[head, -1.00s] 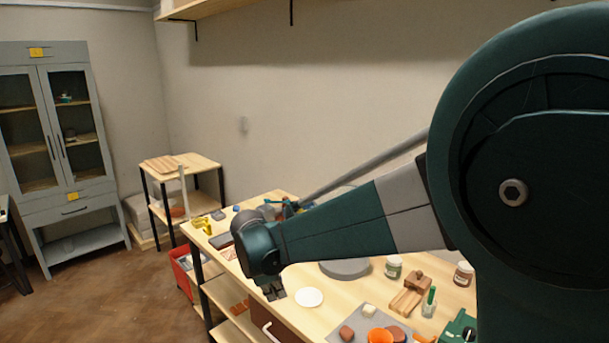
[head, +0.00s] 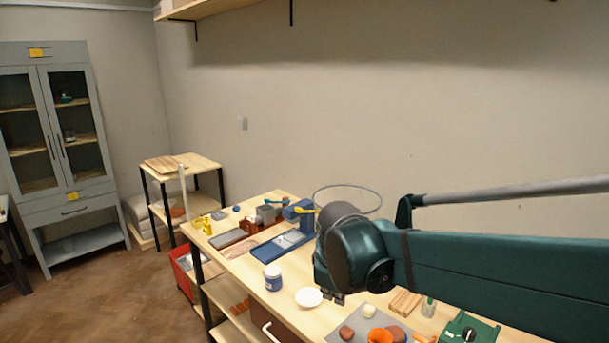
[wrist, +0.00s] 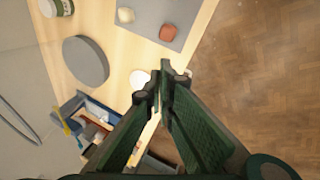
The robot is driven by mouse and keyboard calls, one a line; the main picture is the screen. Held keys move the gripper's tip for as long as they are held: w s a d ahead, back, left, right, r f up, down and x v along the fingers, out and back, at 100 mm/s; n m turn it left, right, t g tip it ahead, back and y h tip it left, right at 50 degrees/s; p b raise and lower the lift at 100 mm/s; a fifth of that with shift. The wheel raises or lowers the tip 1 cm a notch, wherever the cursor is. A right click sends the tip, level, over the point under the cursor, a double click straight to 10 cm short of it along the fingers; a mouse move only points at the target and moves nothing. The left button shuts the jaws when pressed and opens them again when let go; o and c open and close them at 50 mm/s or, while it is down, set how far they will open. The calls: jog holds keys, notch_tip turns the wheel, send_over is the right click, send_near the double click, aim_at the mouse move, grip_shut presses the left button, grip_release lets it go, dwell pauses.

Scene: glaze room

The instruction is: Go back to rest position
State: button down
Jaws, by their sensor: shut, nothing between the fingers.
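My gripper (head: 333,298) hangs from the end of my green arm over the front part of the wooden workbench (head: 254,235), just right of a white round dish (head: 308,297). In the wrist view my gripper's fingers (wrist: 165,88) are closed together with nothing between them. The white dish (wrist: 139,79) is partly hidden behind the fingertips there.
A blue-labelled jar (head: 273,278) and a blue tray (head: 271,251) stand left of my gripper. A grey disc (wrist: 86,61) shows in the wrist view. Open floor (wrist: 260,70) borders the bench.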

jog(key=s+d+m+t, duration=0.1)
jog(key=s+d+m, duration=0.5)
jog(key=s, duration=0.4)
jog(key=s+d+m+t, duration=0.1)
jog(key=s+d+m, duration=0.5)
jog(key=s+d, duration=0.2)
jog(key=shift+s+d+f+m+t+y, duration=0.15)
jog(key=shift+s+f+m+t+y, duration=0.2)
jog(key=shift+s, duration=0.55)
